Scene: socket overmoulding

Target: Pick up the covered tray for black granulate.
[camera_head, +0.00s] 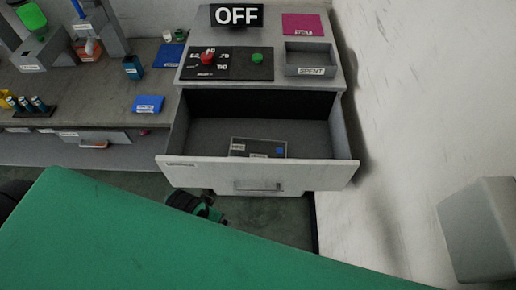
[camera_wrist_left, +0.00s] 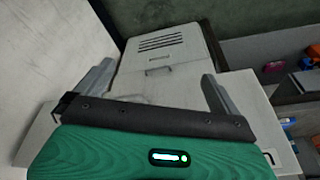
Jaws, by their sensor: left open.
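The covered tray (camera_head: 258,149) is a dark grey, flat, labelled box with a small blue mark, lying in the open drawer (camera_head: 188,132) towards its front. It is not recognisable in the left wrist view. My left gripper (camera_wrist_left: 157,70) shows there with its two grey fingers wide apart and nothing between them. A pale cabinet front with slots and a handle shows beyond the fingers. In the head view I cannot make out the left gripper's fingers; a large green part of mine fills the foreground. My right gripper is not seen.
Above the drawer are a red button (camera_head: 207,58), a green button (camera_head: 257,57), an OFF sign (camera_head: 237,15) and a SPENT bin (camera_head: 311,70). A workbench (camera_head: 75,88) with small items stands left. The wall (camera_head: 420,90) is close on the right.

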